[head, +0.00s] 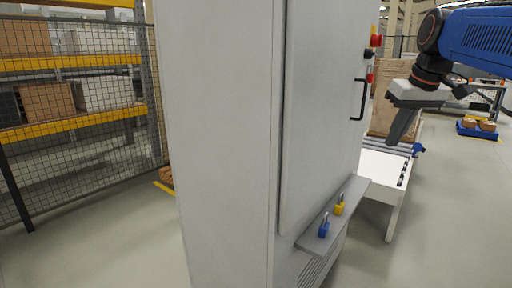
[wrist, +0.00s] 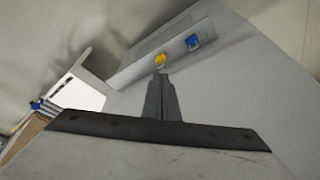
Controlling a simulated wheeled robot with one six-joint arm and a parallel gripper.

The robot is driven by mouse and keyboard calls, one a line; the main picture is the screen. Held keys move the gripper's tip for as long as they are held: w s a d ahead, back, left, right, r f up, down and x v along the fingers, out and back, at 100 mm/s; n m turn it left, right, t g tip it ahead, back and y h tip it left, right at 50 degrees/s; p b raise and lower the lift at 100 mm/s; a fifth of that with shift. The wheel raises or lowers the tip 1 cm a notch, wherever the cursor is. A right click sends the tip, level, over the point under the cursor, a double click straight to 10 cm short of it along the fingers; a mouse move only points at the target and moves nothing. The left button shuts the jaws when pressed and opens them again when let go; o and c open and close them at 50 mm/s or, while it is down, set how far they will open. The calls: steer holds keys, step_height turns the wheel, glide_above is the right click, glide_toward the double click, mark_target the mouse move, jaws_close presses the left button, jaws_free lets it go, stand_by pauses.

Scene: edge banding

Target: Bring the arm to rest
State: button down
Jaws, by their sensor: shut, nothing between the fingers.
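My gripper (head: 402,127) hangs from my blue arm at the upper right of the head view, pointing down and slightly left. Its fingers are shut with nothing between them. In the wrist view the closed fingers (wrist: 161,80) point up the picture toward the cabinet's small shelf. The gripper is in the air to the right of the tall grey cabinet (head: 222,140), and the head view shows no contact with it.
A grey ledge (head: 310,240) on the cabinet carries a blue padlock (head: 323,228) and a yellow padlock (head: 339,206). A black door handle (head: 359,98) juts out. A white conveyor table (head: 380,192) stands behind. Fenced shelving (head: 75,125) is at left.

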steer(key=s+a+f+m, duration=0.1)
steer(key=s+a+f, duration=0.2)
steer(key=s+f, duration=0.8)
steer(key=s+a+f, duration=0.3)
steer(key=s+f, duration=0.9)
steer(key=f, duration=0.5)
steer(key=shift+a+f+m+t+h, duration=0.25)
steer(key=shift+m+t+h, duration=0.05)
steer(key=shift+m+h, duration=0.1)
